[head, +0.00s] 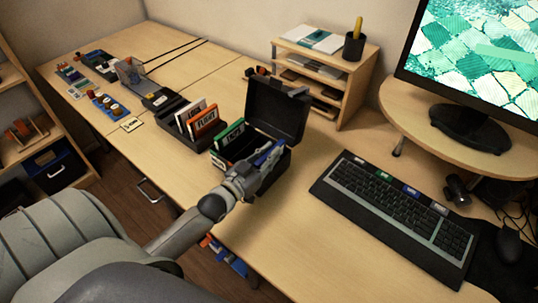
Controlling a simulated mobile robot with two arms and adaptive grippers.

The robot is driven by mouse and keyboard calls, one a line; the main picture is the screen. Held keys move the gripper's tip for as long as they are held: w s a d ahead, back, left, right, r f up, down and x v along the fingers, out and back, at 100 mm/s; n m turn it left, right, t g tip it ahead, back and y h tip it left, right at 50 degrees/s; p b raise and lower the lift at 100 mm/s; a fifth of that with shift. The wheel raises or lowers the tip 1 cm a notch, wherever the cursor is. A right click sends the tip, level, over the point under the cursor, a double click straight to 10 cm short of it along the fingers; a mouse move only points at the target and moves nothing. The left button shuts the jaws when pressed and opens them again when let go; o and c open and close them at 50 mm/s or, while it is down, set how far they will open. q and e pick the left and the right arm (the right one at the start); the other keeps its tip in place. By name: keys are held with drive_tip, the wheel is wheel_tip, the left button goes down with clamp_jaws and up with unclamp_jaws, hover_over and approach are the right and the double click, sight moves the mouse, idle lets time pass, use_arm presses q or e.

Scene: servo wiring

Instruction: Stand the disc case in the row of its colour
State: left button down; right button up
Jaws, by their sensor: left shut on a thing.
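My left gripper (257,168) reaches in from the lower left to the front of an open black box. It is shut on a blue disc case (269,153), which is partly hidden by the fingers. A green disc case (229,132) and a white-fronted case (238,156) stand in the left part of the box. An orange case (204,123) and a white case (189,114) stand in a black rack (178,132) to the left. Whether the blue case touches the box floor cannot be told. My right gripper is not in view.
The black box's raised lid (277,114) stands behind the gripper. A keyboard (398,208), mouse (508,246) and monitor (470,60) are on the right. A wooden shelf organiser (330,75) stands at the back. The desk (265,235) is clear in front of the box.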

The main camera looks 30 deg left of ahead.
use_arm(q)
drive_tip(key=c, duration=1.5)
unclamp_jaws()
drive_tip(key=shift+o, duration=0.2)
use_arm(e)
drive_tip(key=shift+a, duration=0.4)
use_arm(q)
drive_tip(key=s+a, duration=0.1)
drive_tip(key=s, duration=1.1)
drive_tip(key=shift+b, duration=0.35)
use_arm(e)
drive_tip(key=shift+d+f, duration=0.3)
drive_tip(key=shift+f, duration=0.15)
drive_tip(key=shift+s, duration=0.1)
